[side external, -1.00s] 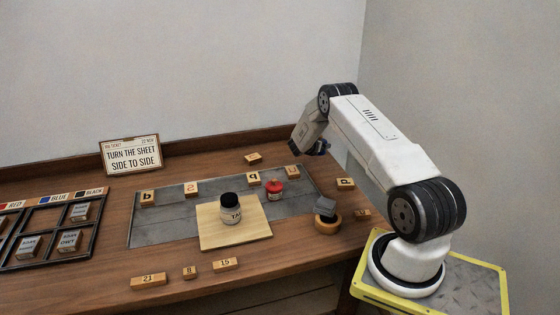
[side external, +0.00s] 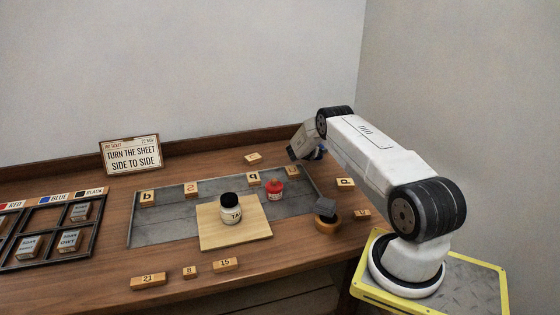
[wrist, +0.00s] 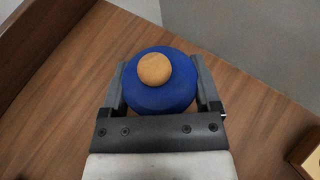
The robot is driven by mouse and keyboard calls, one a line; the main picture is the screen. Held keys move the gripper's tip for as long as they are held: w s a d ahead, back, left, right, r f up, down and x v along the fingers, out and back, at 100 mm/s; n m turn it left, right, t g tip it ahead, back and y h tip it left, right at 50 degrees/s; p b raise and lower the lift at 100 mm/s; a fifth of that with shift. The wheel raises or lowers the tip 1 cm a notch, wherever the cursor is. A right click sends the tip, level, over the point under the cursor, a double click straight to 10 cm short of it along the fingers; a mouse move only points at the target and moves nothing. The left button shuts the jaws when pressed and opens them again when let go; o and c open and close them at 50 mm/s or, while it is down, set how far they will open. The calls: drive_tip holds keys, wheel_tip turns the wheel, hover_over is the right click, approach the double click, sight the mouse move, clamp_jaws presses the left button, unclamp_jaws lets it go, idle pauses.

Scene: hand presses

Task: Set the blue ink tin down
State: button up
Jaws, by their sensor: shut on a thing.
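The blue ink tin (wrist: 160,98) is round and blue with a tan knob on top. In the wrist view it sits between the two fingers of my gripper (wrist: 162,92), which is shut on it. Brown table wood shows around and below it. In the side view my gripper (side external: 314,153) is low over the far right part of the table, and only a sliver of blue (side external: 320,152) shows beside it. I cannot tell whether the tin touches the table.
A red tin (side external: 276,190) and a black-lidded white jar (side external: 231,208) on a pale board (side external: 207,236) stand nearer the camera. Number blocks, such as one (side external: 345,183), lie close by. The table's raised back edge (side external: 225,151) runs behind.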

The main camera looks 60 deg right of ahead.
drive_tip(key=shift+f, duration=1.15)
drive_tip(key=o, duration=1.3)
drive_tip(key=shift+f, duration=0.2)
drive_tip(key=shift+o, duration=0.2)
drive_tip(key=shift+r, duration=0.2)
drive_tip(key=shift+v, duration=6)
